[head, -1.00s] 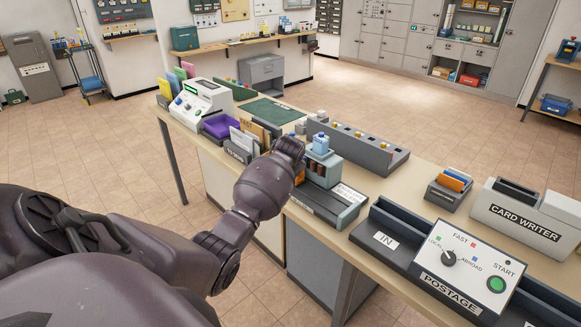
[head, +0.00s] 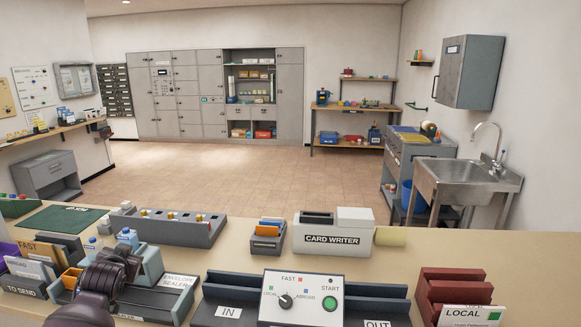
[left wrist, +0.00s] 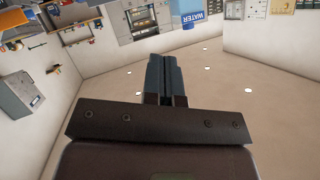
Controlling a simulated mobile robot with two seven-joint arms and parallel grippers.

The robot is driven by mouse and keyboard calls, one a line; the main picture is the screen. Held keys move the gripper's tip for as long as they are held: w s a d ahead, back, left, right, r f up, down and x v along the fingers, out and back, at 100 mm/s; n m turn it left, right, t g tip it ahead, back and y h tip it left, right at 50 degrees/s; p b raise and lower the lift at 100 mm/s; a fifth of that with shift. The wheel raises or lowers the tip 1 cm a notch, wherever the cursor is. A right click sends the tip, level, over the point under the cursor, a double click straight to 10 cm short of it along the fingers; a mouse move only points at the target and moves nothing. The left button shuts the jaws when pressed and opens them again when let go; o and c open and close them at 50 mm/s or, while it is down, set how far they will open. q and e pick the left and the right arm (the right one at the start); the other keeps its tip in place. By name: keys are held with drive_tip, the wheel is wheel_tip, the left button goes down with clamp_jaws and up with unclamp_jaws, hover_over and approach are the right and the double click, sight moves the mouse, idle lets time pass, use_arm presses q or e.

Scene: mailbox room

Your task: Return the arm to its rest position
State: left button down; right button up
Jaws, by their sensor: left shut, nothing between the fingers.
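My left arm (head: 102,285) shows as a dark, rounded link at the lower left of the head view, in front of the envelope sealer. Its fingertips cannot be made out there. In the left wrist view my left gripper (left wrist: 166,78) has its two dark fingers together with nothing between them. My right gripper is in neither view.
The counter holds an envelope sealer (head: 174,294), a postage machine (head: 307,307), a card writer (head: 333,238) and a red LOCAL rack (head: 455,290). A sink (head: 467,176) stands at the right. The floor (head: 260,175) behind the counter is clear.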

use_arm(q)
drive_tip(key=s+d+f+h, duration=0.2)
drive_tip(key=s+d+f, duration=0.35)
drive_tip(key=s, duration=0.35)
drive_tip(key=s+d+f+h, duration=0.1)
drive_tip(key=s+d+f, duration=0.45)
drive_tip(key=s, duration=0.25)
drive_tip(key=s+d+f+h, duration=0.2)
drive_tip(key=s+d+f, duration=0.35)
drive_tip(key=s, duration=0.35)
drive_tip(key=s+f+g, duration=0.1)
drive_tip(key=s+f, duration=0.4)
drive_tip(key=s, duration=0.5)
drive_tip(key=shift+d+f+g+y+b, duration=0.3)
drive_tip(key=shift+f+b, duration=0.05)
drive_tip(key=shift+f, duration=0.05)
